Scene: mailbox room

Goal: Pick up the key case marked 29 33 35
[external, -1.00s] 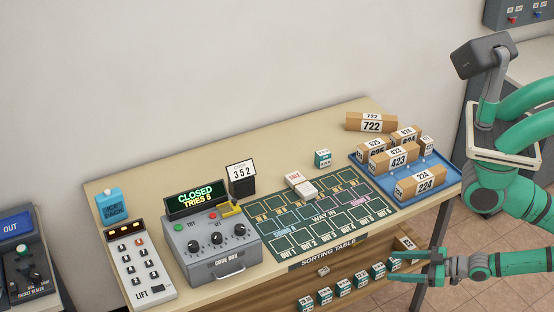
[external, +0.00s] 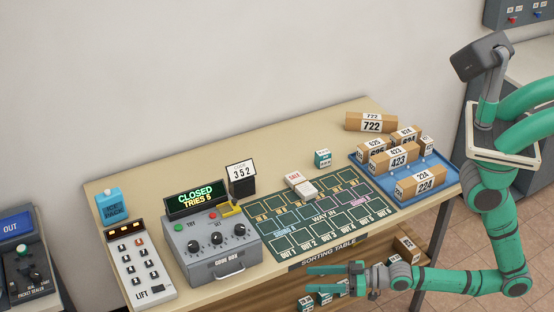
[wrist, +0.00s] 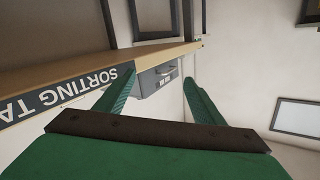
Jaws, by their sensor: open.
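Several small green-and-white cases stand in a row on the wooden shelf below the table front; in the external view only a few show, such as one case (external: 306,303), past my arm. Another green-and-white case (external: 322,158) stands on the tabletop behind the sorting mat. Their markings are too small to read, so I cannot tell which is 29 33 35. My gripper (external: 311,278) is open and empty, pointing left in front of the shelf and over part of the row. In the wrist view its fingers (wrist: 158,80) are spread with no case between them.
The sorting table (external: 285,145) overhangs the shelf; its front edge also shows in the wrist view (wrist: 75,90). On top are a code box (external: 218,265), a lift panel (external: 130,259), a sorting mat (external: 268,243) and a blue tray (external: 437,202) with parcels. A brown parcel (external: 404,245) sits at the shelf's right.

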